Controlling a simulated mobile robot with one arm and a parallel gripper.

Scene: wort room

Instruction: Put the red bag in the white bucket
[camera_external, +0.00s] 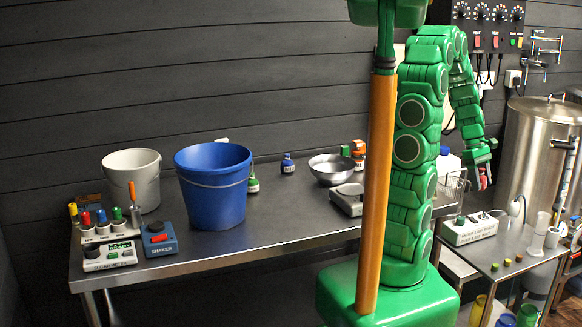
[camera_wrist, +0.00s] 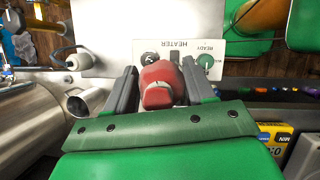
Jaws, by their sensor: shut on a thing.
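The red bag (camera_wrist: 160,84) is between the two dark fingers of my gripper (camera_wrist: 159,74) in the wrist view, and the fingers are shut on it. In the external view my gripper (camera_external: 482,162) hangs at the right, above the side table, with a bit of the red bag (camera_external: 483,181) showing below it. The white bucket (camera_external: 131,181) stands upright at the left back of the steel bench, far to the left of my gripper. Its inside is mostly hidden.
A blue bucket (camera_external: 213,186) stands just right of the white one. A metal bowl (camera_external: 332,169) and bottles are farther right. Several labelled devices (camera_external: 109,255) sit at the bench's front left. A white heater box (camera_external: 470,229) and steel kettle (camera_external: 541,150) are near my gripper.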

